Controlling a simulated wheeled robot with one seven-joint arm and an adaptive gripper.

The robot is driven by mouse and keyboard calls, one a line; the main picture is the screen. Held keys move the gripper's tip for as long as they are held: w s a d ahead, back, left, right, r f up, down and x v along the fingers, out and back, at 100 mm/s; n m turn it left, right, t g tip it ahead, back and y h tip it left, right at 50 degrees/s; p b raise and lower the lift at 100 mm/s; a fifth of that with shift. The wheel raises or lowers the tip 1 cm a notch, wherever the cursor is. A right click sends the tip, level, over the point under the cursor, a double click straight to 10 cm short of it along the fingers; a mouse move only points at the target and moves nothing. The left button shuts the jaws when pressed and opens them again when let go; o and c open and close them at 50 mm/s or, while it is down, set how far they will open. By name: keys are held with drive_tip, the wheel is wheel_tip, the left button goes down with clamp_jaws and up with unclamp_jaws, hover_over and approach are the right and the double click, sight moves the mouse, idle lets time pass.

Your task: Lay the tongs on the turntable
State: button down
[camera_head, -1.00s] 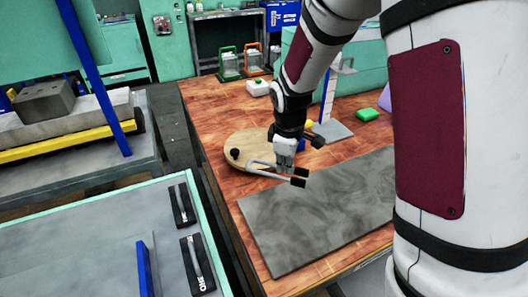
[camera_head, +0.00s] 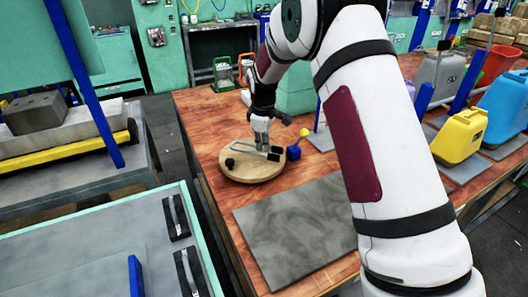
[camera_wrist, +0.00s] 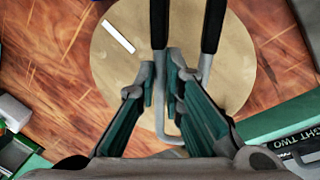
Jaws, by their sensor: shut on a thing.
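The tongs (camera_head: 247,147) are a grey U-shaped bar with black ends. My gripper (camera_head: 262,143) is shut on them, pointing down over the round wooden turntable (camera_head: 240,175). In the wrist view the gripper's green-padded fingers (camera_wrist: 163,88) straddle one arm of the tongs (camera_wrist: 160,110). The black ends reach across the turntable (camera_wrist: 128,65) toward the top of that picture. The tongs appear just above the disc or on it; I cannot tell whether they touch. A white strip (camera_wrist: 118,37) shows on the disc.
A grey slab (camera_head: 300,225) lies in front. Two small lantern-like cases (camera_head: 223,73) stand behind. Yellow (camera_head: 458,138) and blue containers are far right.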

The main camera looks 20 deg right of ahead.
sight(264, 159)
drive_tip(key=shift+f, duration=1.65)
drive_tip(key=c, duration=1.7)
unclamp_jaws()
drive_tip(key=shift+f, duration=0.15)
wheel_tip(264, 159, up, 12)
drive_tip(key=s, duration=0.2)
drive_tip(key=shift+s+a, duration=0.15)
drive_tip(key=shift+a, duration=0.2)
